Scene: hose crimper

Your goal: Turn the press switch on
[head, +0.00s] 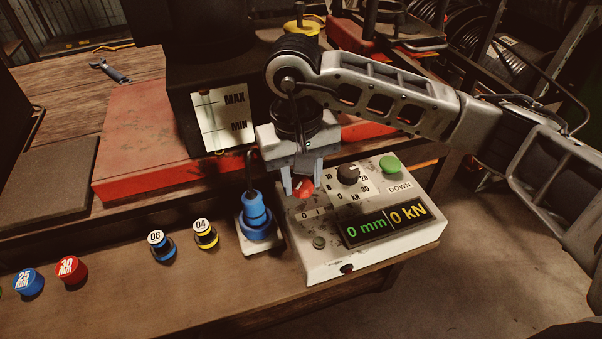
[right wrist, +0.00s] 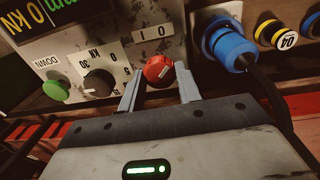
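The press switch is a red knob (head: 304,188) on the white control box (head: 330,262), beside a small plate marked 0 and 1. In the right wrist view the red knob (right wrist: 158,70) bears a white mark, tilted. My right gripper (head: 303,186) is open and points down at the knob, one finger on each side of it. In the right wrist view the knob lies between the fingertips (right wrist: 158,76), with small gaps seen; contact cannot be told. The display (head: 383,224) is lit and reads 0 mm and 0 kN. My left gripper is not in view.
A black dial (head: 347,174) and a green DOWN button (head: 390,164) are close by on the box. A blue plug (head: 256,214) with a cable stands just left of it. Several coloured dies lie further left on the wooden bench (head: 130,300). The black press body (head: 212,60) rises behind.

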